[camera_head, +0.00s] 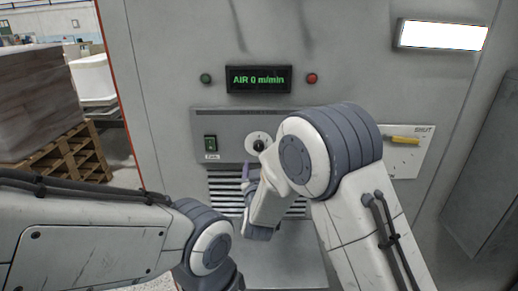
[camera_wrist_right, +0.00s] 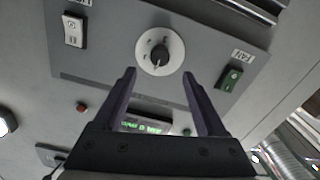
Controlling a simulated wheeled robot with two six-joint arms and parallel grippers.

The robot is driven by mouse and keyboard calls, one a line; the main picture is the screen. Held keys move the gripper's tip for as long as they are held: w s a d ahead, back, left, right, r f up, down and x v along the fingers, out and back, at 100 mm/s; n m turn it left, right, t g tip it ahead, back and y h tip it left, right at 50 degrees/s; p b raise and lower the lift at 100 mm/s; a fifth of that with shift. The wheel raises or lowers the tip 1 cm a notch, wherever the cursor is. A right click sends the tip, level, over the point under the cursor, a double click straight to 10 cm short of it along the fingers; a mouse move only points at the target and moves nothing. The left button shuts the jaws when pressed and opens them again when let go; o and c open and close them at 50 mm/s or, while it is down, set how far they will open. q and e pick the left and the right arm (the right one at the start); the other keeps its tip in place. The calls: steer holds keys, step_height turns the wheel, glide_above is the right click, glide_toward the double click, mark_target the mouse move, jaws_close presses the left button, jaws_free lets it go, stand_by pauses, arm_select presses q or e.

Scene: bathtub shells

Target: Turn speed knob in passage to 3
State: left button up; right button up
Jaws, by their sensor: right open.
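The speed knob (camera_head: 259,145) is a black knob on a round white dial, on a grey control panel (camera_head: 229,124) in the head view. My right arm partly covers the panel there. The wrist view is upside down and shows the knob (camera_wrist_right: 159,54) whole, but its dial numbers are too small to read. My right gripper (camera_wrist_right: 159,76) is open and empty. In that picture its two fingertips lie left and right below the knob, apart from it. The green display (camera_head: 259,79) reads AIR 0 m/min. My left arm shows at lower left, its gripper outside the picture.
A green switch (camera_head: 210,143) sits left of the knob, and a vent grille (camera_head: 226,190) lies below. A green button (camera_head: 206,78) and a red one (camera_head: 311,78) flank the display. A yellow handle (camera_head: 403,140) is at right. A loaded pallet (camera_head: 62,155) stands at far left.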

mark_target(259, 149)
steer(key=w+p, duration=0.2)
steer(key=w, duration=0.5)
steer(key=shift+w+r+p, duration=0.1)
steer(key=shift+w+p, duration=0.05)
steer(key=shift+p, duration=0.2)
steer(key=shift+w, duration=0.5)
jaws_close()
